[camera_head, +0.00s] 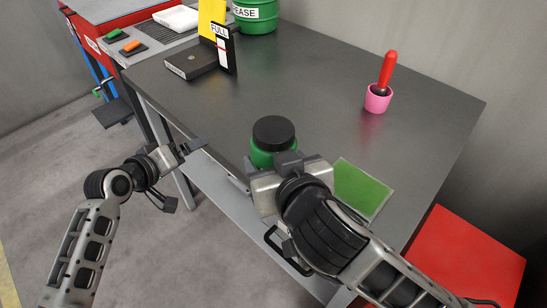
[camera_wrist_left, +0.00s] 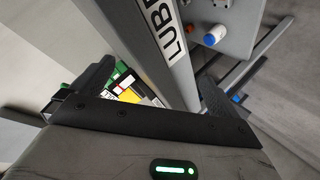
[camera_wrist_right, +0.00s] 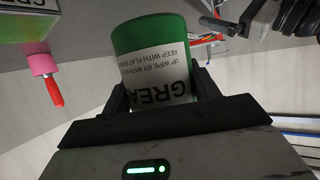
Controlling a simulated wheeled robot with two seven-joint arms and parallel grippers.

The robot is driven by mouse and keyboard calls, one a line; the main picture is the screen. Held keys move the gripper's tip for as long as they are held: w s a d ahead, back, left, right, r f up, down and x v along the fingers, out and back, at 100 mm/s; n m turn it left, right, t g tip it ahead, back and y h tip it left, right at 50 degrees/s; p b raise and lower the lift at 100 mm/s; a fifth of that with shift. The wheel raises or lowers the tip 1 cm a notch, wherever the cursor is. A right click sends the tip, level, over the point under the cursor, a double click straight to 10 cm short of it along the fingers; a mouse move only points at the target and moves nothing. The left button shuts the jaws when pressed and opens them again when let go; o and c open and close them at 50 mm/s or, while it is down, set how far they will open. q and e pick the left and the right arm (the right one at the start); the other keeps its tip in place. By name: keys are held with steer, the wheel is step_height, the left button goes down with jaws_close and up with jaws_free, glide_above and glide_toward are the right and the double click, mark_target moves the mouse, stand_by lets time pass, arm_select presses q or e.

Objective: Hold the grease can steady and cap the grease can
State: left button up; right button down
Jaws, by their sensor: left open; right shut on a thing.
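The small green grease can (camera_head: 264,158) is near the front edge of the bench in the head view, with a round black cap (camera_head: 273,131) on its top. How tightly the cap sits I cannot tell. My right gripper (camera_head: 268,165) is shut on the can; its fingertips are mostly hidden in the head view. In the right wrist view the can (camera_wrist_right: 150,38), with its white label, is between the fingers (camera_wrist_right: 163,90). My left gripper (camera_head: 181,176) is open and empty, left of the can and off the bench edge; its fingers (camera_wrist_left: 155,85) also show in the left wrist view.
The grey bench (camera_head: 310,80) is clear behind the can. A green mat (camera_head: 362,190) lies right of it. A pink cup (camera_head: 377,99) holds a red-handled tool (camera_head: 388,70). A black box (camera_head: 190,64), a FULL sign (camera_head: 226,50) and a larger green drum (camera_head: 258,18) stand behind.

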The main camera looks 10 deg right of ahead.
arm_select(q)
steer(key=s+f+m+y, duration=0.1)
steer(key=s+f, duration=0.5)
steer(key=s, duration=0.6)
steer(key=s+f+m+y, duration=0.2)
steer(key=s+f+m, duration=0.2)
steer(key=s, duration=0.8)
steer(key=shift+s+a+f+y, duration=0.3)
steer(key=shift+a+f, duration=0.1)
steer(key=shift+f, duration=0.55)
arm_select(e)
steer(key=shift+r, duration=0.1)
